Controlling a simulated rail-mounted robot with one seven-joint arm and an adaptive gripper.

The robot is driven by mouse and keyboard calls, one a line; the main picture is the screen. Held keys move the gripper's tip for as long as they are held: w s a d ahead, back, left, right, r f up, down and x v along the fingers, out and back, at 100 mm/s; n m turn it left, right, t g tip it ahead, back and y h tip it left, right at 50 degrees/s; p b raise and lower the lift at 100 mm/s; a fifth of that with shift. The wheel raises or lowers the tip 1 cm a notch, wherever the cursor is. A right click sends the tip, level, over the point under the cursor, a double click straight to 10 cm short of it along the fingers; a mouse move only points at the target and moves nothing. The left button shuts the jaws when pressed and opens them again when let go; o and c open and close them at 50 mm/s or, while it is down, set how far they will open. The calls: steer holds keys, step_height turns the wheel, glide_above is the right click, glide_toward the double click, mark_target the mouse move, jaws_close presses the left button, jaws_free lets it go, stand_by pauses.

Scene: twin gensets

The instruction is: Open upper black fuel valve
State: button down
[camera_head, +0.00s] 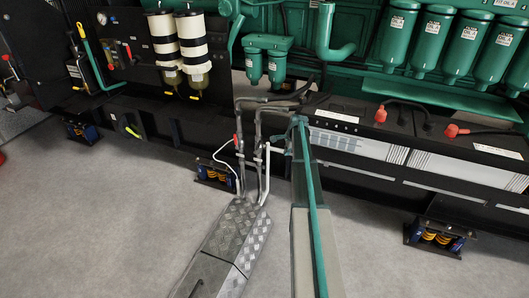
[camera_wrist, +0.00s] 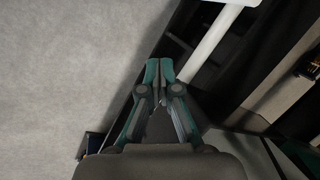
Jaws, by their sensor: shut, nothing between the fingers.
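My gripper (camera_wrist: 159,70) shows in the wrist view with its teal fingertips together and nothing between them. It is close to a white pipe (camera_wrist: 214,42), which passes just right of the fingertips; I cannot tell if they touch. No valve shows clearly as the upper black fuel valve in either view. In the head view, striped black and white filters (camera_head: 164,42) hang on a dark panel at the upper left. A red-tipped lever (camera_head: 236,141) sits by the grey pipes in the middle.
Grey pipes (camera_head: 263,130) rise from a metal tread-plate cover (camera_head: 236,240). Batteries (camera_head: 400,120) with red terminal caps and green filters (camera_head: 428,38) stand at the right. Grey floor (camera_head: 110,220) at the lower left is clear.

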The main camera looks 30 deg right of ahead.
steer(key=s+d+f+m+t+y+b, duration=0.1)
steer(key=s+f+m+t+y+b, duration=0.15)
steer(key=s+f+m, duration=0.2)
steer(key=w+a+r+m+t+y, duration=0.25)
steer(key=r+m+t+y, duration=0.2)
steer(key=r, duration=0.25)
steer(key=b, duration=0.1)
glide_toward(258, 147)
steer(key=w+a+f, duration=0.2)
steer(key=w+f, duration=0.2)
steer(key=shift+w+a+r+m+t+h, duration=0.25)
steer(key=shift+w+r+m+t+h, duration=0.05)
steer(key=shift+h, duration=0.1)
